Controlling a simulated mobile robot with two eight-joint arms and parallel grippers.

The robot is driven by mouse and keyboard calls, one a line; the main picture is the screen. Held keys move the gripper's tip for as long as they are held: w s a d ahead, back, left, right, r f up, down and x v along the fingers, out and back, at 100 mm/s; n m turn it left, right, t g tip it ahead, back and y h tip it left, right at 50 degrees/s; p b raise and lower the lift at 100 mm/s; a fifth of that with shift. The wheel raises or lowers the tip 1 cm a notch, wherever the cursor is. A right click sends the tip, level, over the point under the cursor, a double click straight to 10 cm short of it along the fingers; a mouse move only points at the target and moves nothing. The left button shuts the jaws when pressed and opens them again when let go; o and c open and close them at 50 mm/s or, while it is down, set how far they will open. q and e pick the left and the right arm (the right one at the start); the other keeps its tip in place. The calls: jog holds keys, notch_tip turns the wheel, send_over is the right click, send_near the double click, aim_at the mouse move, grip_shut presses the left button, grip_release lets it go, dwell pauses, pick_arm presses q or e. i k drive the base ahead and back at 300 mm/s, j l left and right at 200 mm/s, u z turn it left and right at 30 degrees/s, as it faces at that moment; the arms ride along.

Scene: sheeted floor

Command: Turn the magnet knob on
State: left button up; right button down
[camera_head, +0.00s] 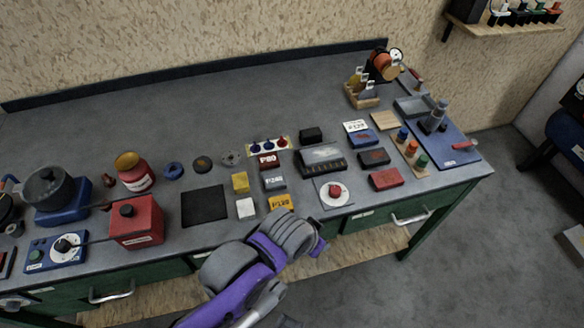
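Several knobs show, and I cannot tell for sure which is the magnet knob. A red knob (335,191) sits on a white dial on a small grey plate at the bench's front edge, right of centre. A black knob (126,210) tops a red box (137,226) at left. Another dark knob (63,245) is on a white dial of a blue panel (40,255) at far left. My purple and grey arm enters from the bottom, left of centre. Its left gripper (318,246) is partly hidden, below and apart from the red knob. My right gripper is out of view.
The grey bench (270,105) has free room along its back. Small boxes and a black case (321,160) stand around the red knob. A black mat (204,206) lies left of centre. A pot (48,187) is at far left. A blue tool mat (452,150) lies at right.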

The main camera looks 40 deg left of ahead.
aim_at(335, 191)
jog(key=u, duration=1.15)
